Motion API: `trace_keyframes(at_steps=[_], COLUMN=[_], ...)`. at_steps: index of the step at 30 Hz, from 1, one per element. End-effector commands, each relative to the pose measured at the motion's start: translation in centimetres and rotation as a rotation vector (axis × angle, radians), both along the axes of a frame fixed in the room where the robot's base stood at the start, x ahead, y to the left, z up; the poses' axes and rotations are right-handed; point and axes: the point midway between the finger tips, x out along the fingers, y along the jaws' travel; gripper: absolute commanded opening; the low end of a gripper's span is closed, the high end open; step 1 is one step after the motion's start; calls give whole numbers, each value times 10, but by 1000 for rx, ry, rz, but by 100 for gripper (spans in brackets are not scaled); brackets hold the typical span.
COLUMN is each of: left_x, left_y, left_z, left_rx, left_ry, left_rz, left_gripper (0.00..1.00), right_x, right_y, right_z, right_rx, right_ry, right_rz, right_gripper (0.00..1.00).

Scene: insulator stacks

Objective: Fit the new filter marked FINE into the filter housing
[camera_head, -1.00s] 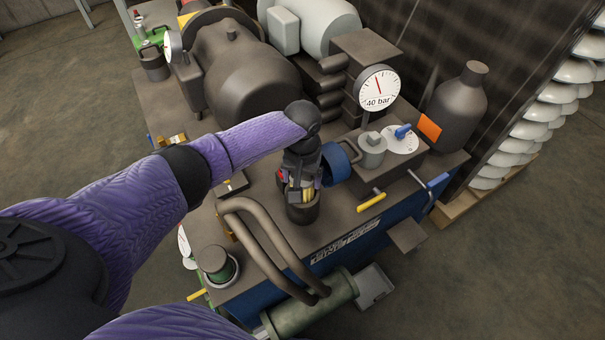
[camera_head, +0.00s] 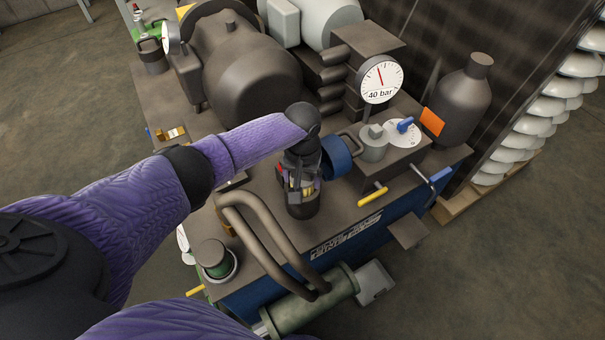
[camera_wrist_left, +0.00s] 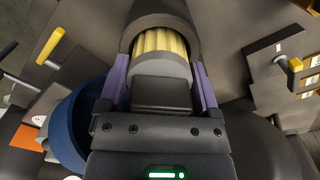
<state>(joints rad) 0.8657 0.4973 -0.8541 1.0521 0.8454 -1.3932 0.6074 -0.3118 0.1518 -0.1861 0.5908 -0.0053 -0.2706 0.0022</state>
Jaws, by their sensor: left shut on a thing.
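My left gripper (camera_head: 301,187) is shut on a filter (camera_wrist_left: 160,42) with yellow pleats and a grey end cap. Its purple finger pads lie on both sides of the cap in the left wrist view. The far end of the filter is inside the dark, open-topped round filter housing (camera_head: 303,209), whose rim also shows in the left wrist view (camera_wrist_left: 160,19). Some yellow pleats (camera_head: 308,192) show between the fingers and the rim in the head view. How deep the filter sits is hidden. No FINE mark is readable. My right gripper is out of view.
A blue round part (camera_head: 336,157) lies close beside the gripper. A valve block with a blue lever (camera_head: 405,125) and a 40 bar gauge (camera_head: 381,80) stand to the right. Bent pipes (camera_head: 265,240) rise in front. A yellow handle (camera_head: 373,197) sticks out at the right.

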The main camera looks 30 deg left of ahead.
Motion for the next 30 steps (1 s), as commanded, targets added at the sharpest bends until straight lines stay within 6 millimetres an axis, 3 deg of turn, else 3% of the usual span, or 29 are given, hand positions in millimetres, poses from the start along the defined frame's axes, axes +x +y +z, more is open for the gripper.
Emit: trace_keyframes(at_steps=[14,15,17,24,26,30], left_x=[0,0,0,0,0,1], left_y=[0,0,0,0,0,0], left_z=[-13,-12,-12,-10,1,42], left_rx=[0,0,0,0,0,0], left_ry=[0,0,0,0,-3,-7], left_rz=[-1,-1,-1,-1,-1,-1], left_gripper=[23,88,100,100,100,100], right_x=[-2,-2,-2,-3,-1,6], right_y=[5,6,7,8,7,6], right_z=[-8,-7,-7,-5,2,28], right_rx=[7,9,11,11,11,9], right_ry=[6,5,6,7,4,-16], right_rz=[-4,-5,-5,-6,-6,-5], right_gripper=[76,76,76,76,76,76])
